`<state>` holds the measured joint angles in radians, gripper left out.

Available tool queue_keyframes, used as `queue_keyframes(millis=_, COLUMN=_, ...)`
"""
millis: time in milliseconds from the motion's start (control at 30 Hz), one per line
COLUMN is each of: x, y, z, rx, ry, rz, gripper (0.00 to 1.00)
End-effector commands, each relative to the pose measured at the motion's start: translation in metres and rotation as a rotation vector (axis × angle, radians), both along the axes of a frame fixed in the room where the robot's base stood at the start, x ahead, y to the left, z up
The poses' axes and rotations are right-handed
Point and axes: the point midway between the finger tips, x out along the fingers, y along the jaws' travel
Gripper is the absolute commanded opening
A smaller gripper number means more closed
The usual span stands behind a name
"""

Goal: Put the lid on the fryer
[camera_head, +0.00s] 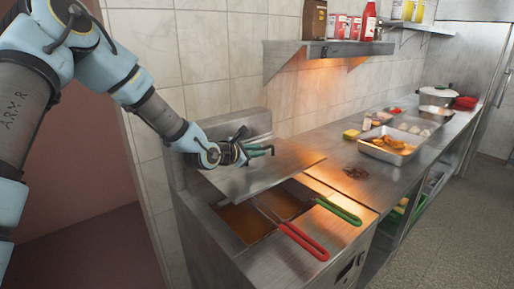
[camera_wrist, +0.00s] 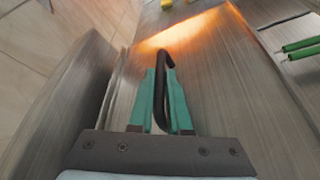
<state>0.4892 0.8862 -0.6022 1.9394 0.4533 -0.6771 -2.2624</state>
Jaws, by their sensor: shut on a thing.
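The lid (camera_head: 285,164) is a flat metal sheet over the back part of the fryer (camera_head: 215,222). My gripper (camera_head: 262,150) is above the lid. In the wrist view my gripper (camera_wrist: 162,85) has its teal fingers closed around the lid's black handle (camera_wrist: 163,57). The lid's brushed metal (camera_wrist: 220,85) fills much of that view. The front of the fryer's oil wells (camera_head: 245,222) shows uncovered. A red basket handle (camera_head: 304,241) and a green basket handle (camera_head: 339,211) stick out over the front edge. I cannot tell whether the lid touches the fryer.
The metal counter (camera_head: 330,170) runs right from the fryer, with a tray of fried food (camera_head: 392,147) and a yellow sponge (camera_head: 351,134) on it. A wall shelf (camera_head: 330,48) with bottles and boxes hangs above. A metal backsplash (camera_head: 235,128) stands behind the lid.

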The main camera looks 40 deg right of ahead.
Motion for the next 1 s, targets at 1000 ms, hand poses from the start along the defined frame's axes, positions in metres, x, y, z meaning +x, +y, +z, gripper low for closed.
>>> queue_keyframes(millis=1000, x=0.0, y=-0.001, z=-0.111, rx=-0.004, ry=0.0, rz=0.001, gripper=0.0)
